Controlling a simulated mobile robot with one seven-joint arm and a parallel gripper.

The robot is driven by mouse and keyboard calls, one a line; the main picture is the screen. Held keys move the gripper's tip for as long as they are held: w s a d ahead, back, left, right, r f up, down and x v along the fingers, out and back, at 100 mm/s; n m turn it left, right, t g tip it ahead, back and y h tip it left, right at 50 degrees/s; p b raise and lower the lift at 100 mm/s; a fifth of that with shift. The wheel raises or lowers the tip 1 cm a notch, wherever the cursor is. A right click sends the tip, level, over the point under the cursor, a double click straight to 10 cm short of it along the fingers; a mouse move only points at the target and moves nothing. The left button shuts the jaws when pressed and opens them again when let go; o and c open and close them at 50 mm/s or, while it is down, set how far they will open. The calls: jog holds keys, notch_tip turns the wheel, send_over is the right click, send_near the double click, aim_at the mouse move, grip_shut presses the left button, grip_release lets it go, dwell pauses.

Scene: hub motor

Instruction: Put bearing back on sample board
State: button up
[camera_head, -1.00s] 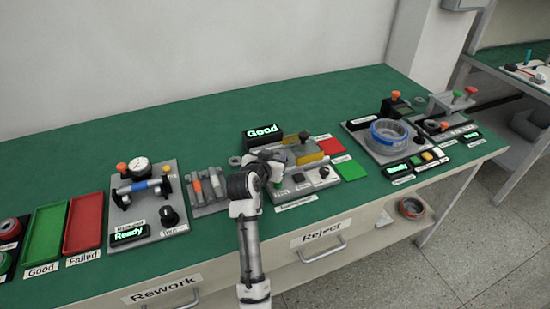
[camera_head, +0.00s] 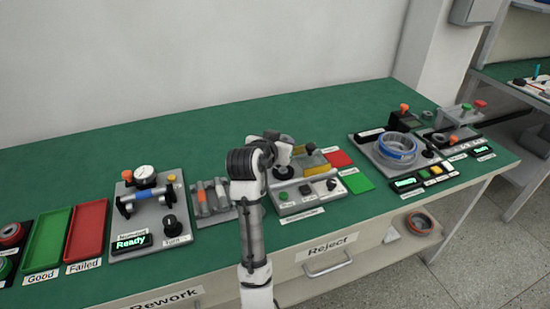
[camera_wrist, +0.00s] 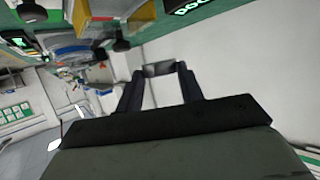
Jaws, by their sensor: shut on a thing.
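My gripper (camera_wrist: 160,80) shows in the wrist view with its two dark fingers shut on a small grey metallic piece (camera_wrist: 159,69), which looks like the bearing seen edge-on. In the head view my gripper (camera_head: 271,136) is raised over the back of the middle tester (camera_head: 306,196), and the held bearing is hard to make out there. A grey board with several upright grey and orange pieces (camera_head: 203,196) stands just left of my arm; it may be the sample board, though I cannot read a label. My arm hides part of its right side.
A gauge station (camera_head: 150,205) showing "Ready", and red (camera_head: 87,230) and green (camera_head: 47,238) trays, are at left. A blue-ringed motor station (camera_head: 395,149) is at right. Red (camera_head: 338,159) and green (camera_head: 357,181) pads lie beside the tester. The green bench behind is clear.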

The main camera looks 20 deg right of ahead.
aim_at(283, 168)
notch_tip(283, 168, down, 10)
jog(key=shift+r+p, duration=0.25)
jog(key=shift+p, duration=0.8)
jog(key=shift+f, duration=0.1)
jog(key=shift+f, duration=0.15)
jog(key=o, duration=1.1)
jog(key=shift+c, duration=0.2)
jog(key=shift+b, duration=0.3)
jog(key=b+v, duration=0.3)
jog(key=v, duration=1.1)
jog(key=shift+d+r, duration=0.2)
jog(key=shift+r, duration=0.2)
jog(key=shift+w, duration=0.15)
